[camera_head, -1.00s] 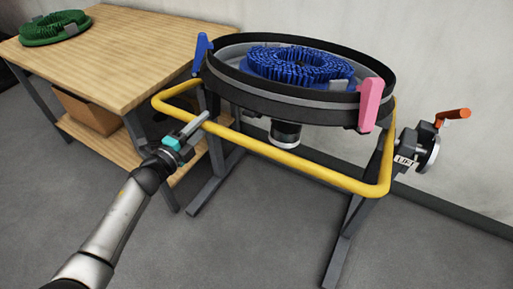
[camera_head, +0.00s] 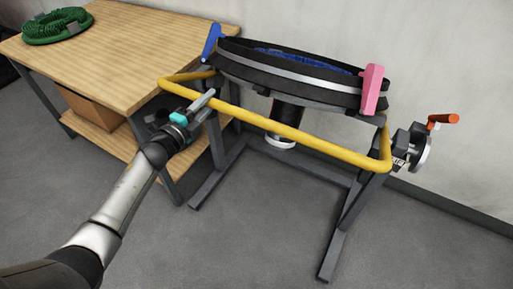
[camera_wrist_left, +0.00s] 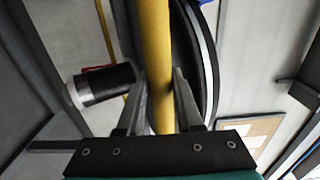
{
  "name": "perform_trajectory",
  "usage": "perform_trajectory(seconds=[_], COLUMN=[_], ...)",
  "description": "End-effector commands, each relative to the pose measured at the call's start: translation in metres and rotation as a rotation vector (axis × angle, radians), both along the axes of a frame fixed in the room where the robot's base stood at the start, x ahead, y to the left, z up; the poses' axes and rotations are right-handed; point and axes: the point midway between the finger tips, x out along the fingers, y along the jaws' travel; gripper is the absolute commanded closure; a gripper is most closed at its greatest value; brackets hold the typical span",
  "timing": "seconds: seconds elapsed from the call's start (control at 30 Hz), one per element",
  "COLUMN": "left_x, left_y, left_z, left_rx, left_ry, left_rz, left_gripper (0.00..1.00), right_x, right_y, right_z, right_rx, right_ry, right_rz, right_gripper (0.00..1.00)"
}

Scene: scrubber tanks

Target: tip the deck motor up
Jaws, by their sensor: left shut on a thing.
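The round black deck (camera_head: 300,88) with a grey band sits tilted on its dark stand, near edge raised. Only a sliver of its blue brush (camera_head: 300,60) shows over the rim. The black motor (camera_head: 287,113) with a pale end cap hangs under the deck and also shows in the left wrist view (camera_wrist_left: 105,83). A yellow bar (camera_head: 300,138) runs around the deck's near side. My left gripper (camera_head: 208,98) is shut on the bar near its left corner. In the left wrist view the bar (camera_wrist_left: 155,50) passes between the two fingers. My right gripper is not in view.
A blue lever (camera_head: 211,42) and a pink lever (camera_head: 373,89) stand at the deck's sides. A crank with an orange handle (camera_head: 443,119) is at the right. The floor in front is clear.

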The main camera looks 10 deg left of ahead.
Motion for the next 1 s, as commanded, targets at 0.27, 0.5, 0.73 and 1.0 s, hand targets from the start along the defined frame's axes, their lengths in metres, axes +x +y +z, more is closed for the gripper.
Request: perform_trajectory(seconds=[0.27,0.5,0.73,1.0], left_x=[0.0,0.015,0.034,0.043], left_y=[0.0,-0.005,-0.012,-0.015], left_z=[0.002,0.025,0.05,0.06], left_rx=[0.0,0.0,-0.001,-0.002], left_ry=[-0.003,-0.006,-0.006,-0.005], left_rz=[-0.002,-0.002,-0.001,0.0], left_gripper=[1.0,1.0,1.0,1.0], right_x=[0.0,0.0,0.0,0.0], right_y=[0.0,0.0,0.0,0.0], right_z=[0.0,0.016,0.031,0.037], right_rx=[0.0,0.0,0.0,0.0], right_ry=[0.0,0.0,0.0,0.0], right_rz=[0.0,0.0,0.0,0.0], right_gripper=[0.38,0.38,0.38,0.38])
